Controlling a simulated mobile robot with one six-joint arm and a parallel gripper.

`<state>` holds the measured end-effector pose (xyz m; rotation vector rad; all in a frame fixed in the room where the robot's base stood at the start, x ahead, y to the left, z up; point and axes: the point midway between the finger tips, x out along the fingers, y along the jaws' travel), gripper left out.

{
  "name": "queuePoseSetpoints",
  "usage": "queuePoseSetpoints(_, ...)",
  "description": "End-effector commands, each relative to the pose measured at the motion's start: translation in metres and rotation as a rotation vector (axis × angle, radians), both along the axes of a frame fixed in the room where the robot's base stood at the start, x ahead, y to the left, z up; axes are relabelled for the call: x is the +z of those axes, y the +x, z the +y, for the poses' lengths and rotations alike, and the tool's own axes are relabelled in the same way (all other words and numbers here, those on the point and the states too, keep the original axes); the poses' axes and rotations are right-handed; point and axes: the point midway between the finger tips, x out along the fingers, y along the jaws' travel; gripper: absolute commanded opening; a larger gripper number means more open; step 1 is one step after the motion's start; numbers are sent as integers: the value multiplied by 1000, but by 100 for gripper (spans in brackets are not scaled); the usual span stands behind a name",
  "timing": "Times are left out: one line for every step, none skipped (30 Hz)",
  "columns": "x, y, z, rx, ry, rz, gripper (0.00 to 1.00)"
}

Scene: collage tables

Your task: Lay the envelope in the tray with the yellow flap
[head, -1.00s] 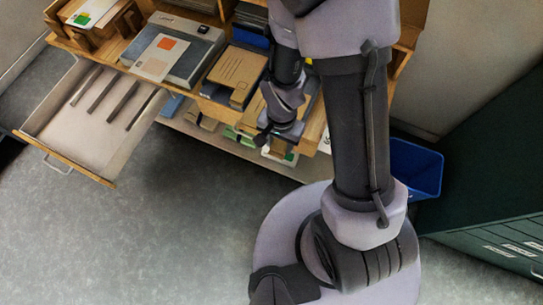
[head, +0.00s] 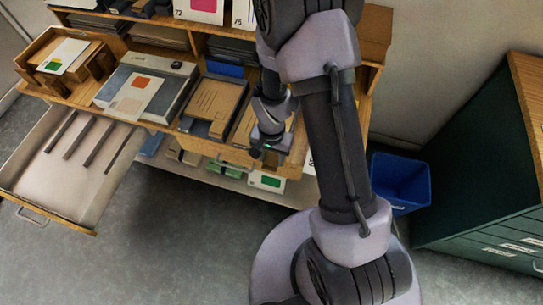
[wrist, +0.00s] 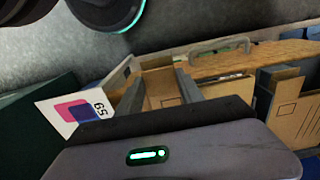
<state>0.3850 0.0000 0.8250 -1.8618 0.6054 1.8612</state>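My gripper (wrist: 160,82) shows in the wrist view with its two grey fingers apart and nothing clearly held between them. Brown cardboard pieces (wrist: 163,90) show beyond and between the fingers; I cannot tell whether they touch. In the head view my gripper (head: 268,150) hangs low at the desk's front edge, right of a dark tray (head: 194,126) holding a brown envelope (head: 214,101). I cannot make out a yellow flap in either view.
An open drawer (head: 50,185) juts out at the left. Another white envelope with a green mark (head: 64,56) rests on a wooden rack. A blue bin (head: 401,182) and green cabinet (head: 480,170) stand right. A card marked 65 (wrist: 75,110) shows in the wrist view.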

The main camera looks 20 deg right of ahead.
Motion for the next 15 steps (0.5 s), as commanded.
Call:
queuePoseSetpoints(0,0,0,0,0,0,54)
queuePoseSetpoints(0,0,0,0,0,0,59)
queuePoseSetpoints(0,0,0,0,0,0,67)
queuePoseSetpoints(0,0,0,0,0,0,69)
queuePoseSetpoints(0,0,0,0,0,0,69)
queuePoseSetpoints(0,0,0,0,0,0,69)
queuePoseSetpoints(0,0,0,0,0,0,69)
queuePoseSetpoints(0,0,0,0,0,0,69)
queuePoseSetpoints(0,0,0,0,0,0,69)
queuePoseSetpoints(0,0,0,0,0,0,69)
queuePoseSetpoints(0,0,0,0,0,0,69)
queuePoseSetpoints(1,0,0,0,0,0,69)
queuePoseSetpoints(3,0,0,0,0,0,69)
queuePoseSetpoints(6,0,0,0,0,-1,69)
queuePoseSetpoints(12,0,0,0,0,-1,69)
